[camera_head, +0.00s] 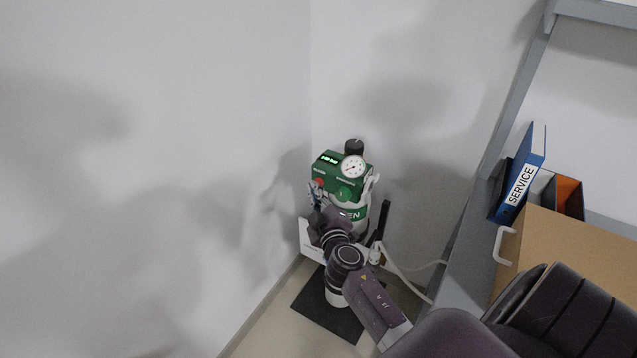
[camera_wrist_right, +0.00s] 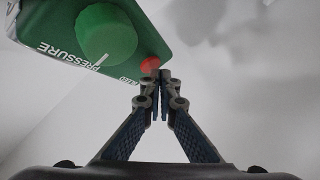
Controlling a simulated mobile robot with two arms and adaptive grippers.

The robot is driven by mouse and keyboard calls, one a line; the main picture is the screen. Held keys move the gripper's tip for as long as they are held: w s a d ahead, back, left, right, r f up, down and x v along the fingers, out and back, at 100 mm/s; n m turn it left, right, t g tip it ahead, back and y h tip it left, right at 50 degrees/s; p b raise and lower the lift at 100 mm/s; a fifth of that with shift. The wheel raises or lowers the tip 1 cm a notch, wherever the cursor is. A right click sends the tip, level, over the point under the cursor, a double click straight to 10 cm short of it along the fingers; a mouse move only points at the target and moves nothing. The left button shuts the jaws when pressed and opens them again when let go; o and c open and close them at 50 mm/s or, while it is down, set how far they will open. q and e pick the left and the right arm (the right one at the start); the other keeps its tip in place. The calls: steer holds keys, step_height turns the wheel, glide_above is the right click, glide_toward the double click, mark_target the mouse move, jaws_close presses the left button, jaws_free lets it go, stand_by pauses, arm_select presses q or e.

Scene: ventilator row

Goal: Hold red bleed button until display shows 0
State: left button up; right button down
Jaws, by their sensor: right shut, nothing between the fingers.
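The green control box (camera_head: 333,172) sits on top of a white and green cylinder (camera_head: 358,216) in the corner. Its red button (camera_head: 319,183) is on the front left; in the wrist view the red button (camera_wrist_right: 150,65) is at the box's edge. My right gripper (camera_wrist_right: 156,75) is shut and empty, its tips at the button's lower edge in the picture; I cannot tell whether they press it. In the head view the right gripper (camera_head: 316,192) is just below the button. The small lit display (camera_head: 330,158) is on the box top, its digits too small to read. My left gripper is not in view.
A round dial gauge (camera_head: 353,166) and green knob (camera_wrist_right: 106,32) are on the box. White walls stand close behind and left. A dark mat (camera_head: 320,312) lies on the floor. At right are a grey shelf, a blue SERVICE binder (camera_head: 521,180) and a cardboard box (camera_head: 560,250).

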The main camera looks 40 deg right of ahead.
steer(key=shift+w+d, duration=0.15)
steer(key=shift+d, duration=0.2)
stand_by(1.7)
steer(key=shift+a, duration=0.1)
stand_by(1.1)
steer(key=shift+s+a, duration=0.3)
steer(key=shift+a, duration=0.35)
steer(key=shift+s+a+b, duration=0.25)
steer(key=shift+s+a, duration=0.05)
steer(key=shift+a, duration=0.45)
steer(key=shift+s+a+b, duration=0.2)
steer(key=shift+s+a, duration=0.15)
steer(key=shift+a, duration=0.45)
steer(key=shift+s+a+b, duration=0.25)
steer(key=shift+s+a, duration=0.05)
steer(key=shift+a, duration=0.45)
